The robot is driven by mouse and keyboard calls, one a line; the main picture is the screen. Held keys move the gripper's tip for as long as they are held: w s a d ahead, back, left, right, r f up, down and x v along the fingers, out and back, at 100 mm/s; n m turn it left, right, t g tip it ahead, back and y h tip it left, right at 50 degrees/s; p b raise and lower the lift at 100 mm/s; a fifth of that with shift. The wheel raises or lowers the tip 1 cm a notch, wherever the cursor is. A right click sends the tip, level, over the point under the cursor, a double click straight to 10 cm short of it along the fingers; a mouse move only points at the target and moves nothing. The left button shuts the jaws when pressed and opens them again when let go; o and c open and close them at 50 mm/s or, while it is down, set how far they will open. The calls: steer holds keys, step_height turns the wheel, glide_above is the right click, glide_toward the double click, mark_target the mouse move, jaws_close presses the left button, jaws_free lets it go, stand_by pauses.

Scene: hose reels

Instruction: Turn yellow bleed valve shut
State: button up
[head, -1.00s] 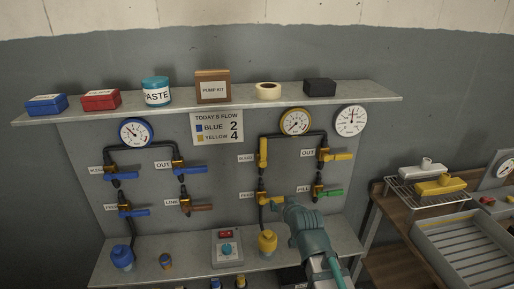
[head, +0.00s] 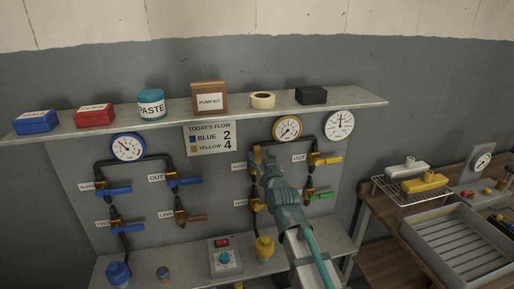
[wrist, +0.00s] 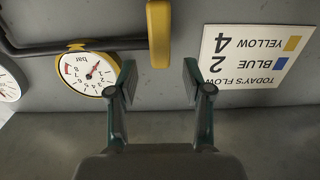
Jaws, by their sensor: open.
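The yellow bleed valve's handle (head: 257,156) stands upright at the upper left of the yellow pipe loop, partly hidden by my gripper in the head view. In the wrist view, which is upside down, the yellow handle (wrist: 159,32) comes in from the top edge, its end lying in line with the gap between my fingers. My gripper (wrist: 159,72) is open and empty, one finger to each side of that line. It also shows in the head view (head: 266,155), right at the handle. I cannot tell whether it touches the handle.
The yellow gauge (head: 287,128) and the flow sign (head: 209,138) are close by on the panel. The shelf (head: 340,107) juts out just above. The yellow OUT valve handle (head: 328,160) is to the right. A lower ledge (head: 190,262) holds a control box.

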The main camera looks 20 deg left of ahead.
mark_target(258, 151)
steer(key=p+x, duration=0.1)
steer(key=x, duration=0.4)
steer(key=shift+a, duration=0.1)
steer(key=shift+c, duration=0.2)
jaws_close()
